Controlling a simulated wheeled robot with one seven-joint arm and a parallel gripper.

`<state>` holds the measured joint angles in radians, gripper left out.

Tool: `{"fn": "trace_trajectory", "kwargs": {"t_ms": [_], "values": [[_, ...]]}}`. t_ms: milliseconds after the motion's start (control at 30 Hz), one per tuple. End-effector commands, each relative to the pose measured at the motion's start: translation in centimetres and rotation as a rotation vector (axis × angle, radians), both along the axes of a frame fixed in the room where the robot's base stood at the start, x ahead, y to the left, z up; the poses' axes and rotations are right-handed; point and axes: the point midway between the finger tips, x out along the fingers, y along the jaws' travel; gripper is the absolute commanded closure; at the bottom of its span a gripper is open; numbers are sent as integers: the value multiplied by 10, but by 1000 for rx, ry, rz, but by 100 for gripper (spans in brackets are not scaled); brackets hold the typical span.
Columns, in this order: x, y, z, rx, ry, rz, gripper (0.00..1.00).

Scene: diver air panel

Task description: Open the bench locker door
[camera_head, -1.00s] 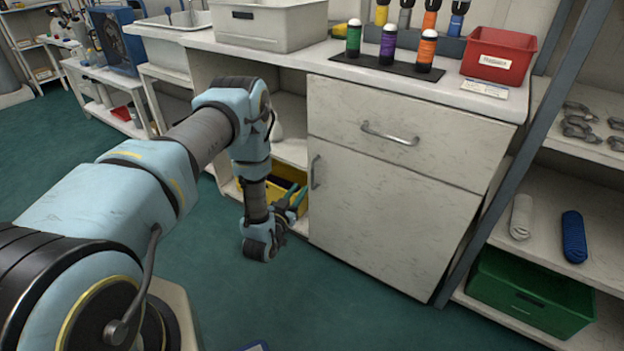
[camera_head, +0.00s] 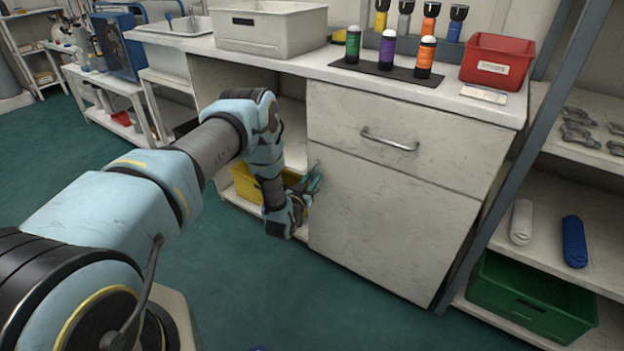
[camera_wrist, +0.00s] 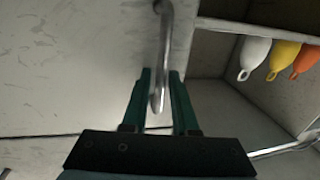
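The bench locker door (camera_head: 385,225) is a scuffed off-white panel below a drawer, and it looks closed. Its vertical metal handle (camera_wrist: 163,50) runs down from the top in the wrist view. In the head view the handle, by the door's left edge, is mostly hidden by my gripper (camera_head: 312,182). My gripper's two green fingers also show in the wrist view (camera_wrist: 160,75), one on each side of the handle's end. They are open, with small gaps between them and the bar.
The drawer above has a horizontal handle (camera_head: 390,138). Left of the door is an open bay with a yellow bin (camera_head: 244,183); white, yellow and orange floats (camera_wrist: 284,60) hang in the wrist view. A shelf upright (camera_head: 520,150) stands right of the locker. The green floor in front is clear.

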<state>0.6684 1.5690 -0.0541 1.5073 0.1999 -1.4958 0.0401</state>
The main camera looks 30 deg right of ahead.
Motion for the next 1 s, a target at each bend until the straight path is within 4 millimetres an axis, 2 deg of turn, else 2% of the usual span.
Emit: {"fn": "trace_trajectory", "kwargs": {"t_ms": [133, 300, 400, 1000], "values": [[0, 0, 0, 0, 0, 0, 73], [0, 0, 0, 0, 0, 0, 92], [0, 0, 0, 0, 0, 0, 100], [0, 0, 0, -1, -1, 0, 100]]}}
